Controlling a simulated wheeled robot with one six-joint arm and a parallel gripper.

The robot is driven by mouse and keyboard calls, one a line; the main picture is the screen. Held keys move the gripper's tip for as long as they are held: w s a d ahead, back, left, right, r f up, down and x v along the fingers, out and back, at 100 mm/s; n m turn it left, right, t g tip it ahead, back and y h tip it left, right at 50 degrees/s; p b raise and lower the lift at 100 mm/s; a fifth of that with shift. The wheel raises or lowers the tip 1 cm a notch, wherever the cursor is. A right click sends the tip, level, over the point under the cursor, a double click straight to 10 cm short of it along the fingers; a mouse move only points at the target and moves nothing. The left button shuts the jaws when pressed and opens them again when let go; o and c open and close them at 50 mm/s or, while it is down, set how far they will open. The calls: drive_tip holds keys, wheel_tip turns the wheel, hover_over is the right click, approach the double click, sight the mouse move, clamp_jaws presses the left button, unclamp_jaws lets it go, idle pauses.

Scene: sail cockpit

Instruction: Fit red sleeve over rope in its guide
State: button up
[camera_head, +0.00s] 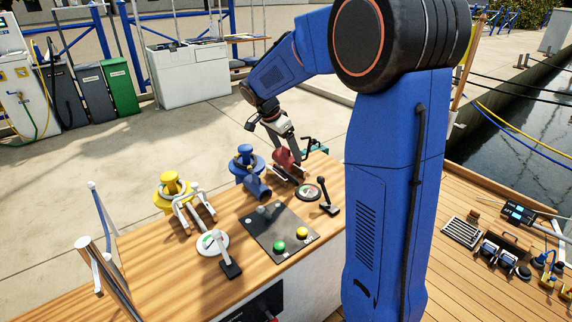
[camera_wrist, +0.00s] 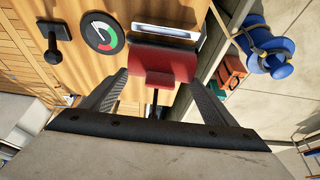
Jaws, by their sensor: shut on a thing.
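The red sleeve (camera_head: 283,157) is in my gripper (camera_head: 283,137) at the far end of the wooden console. In the wrist view the red sleeve (camera_wrist: 162,63) lies between the two fingers of my gripper (camera_wrist: 160,82), which are shut on its narrow tab. A pale metal guide strip (camera_wrist: 165,32) shows just beyond the sleeve. The rope inside the guide is hidden or too small to tell. I cannot tell whether the sleeve touches the guide or sits over a rope.
A blue winch (camera_head: 243,158) with a blue sleeve (camera_head: 257,188) stands left of my gripper, and a yellow winch (camera_head: 171,186) is further left. A round gauge (camera_head: 308,192) and a black lever (camera_head: 327,203) are close on the right. A button panel (camera_head: 270,238) is nearer.

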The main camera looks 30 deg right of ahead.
sight(283, 155)
drive_tip(key=shift+f, duration=2.65)
drive_tip(key=shift+f, duration=0.1)
drive_tip(key=o, duration=1.2)
drive_tip(key=shift+o, duration=0.2)
drive_tip(key=w+v, duration=0.1)
drive_tip(key=v, duration=1)
drive_tip(key=s+a+r+n+y, duration=0.1)
drive_tip(key=s+r+n, duration=0.2)
drive_tip(key=s, duration=0.6)
drive_tip(key=s+a+f+n+t+y, duration=0.1)
drive_tip(key=s+n, duration=0.5)
drive_tip(key=s, duration=0.7)
drive_tip(key=s+a+f+n+t+y, duration=0.2)
drive_tip(key=s+n, duration=0.4)
drive_tip(key=s, duration=0.8)
wheel_tip(283, 155, down, 2)
drive_tip(key=shift+s+a+f+n+t, duration=0.3)
drive_tip(key=shift+a+n+t, duration=0.15)
drive_tip(key=shift+a, duration=0.7)
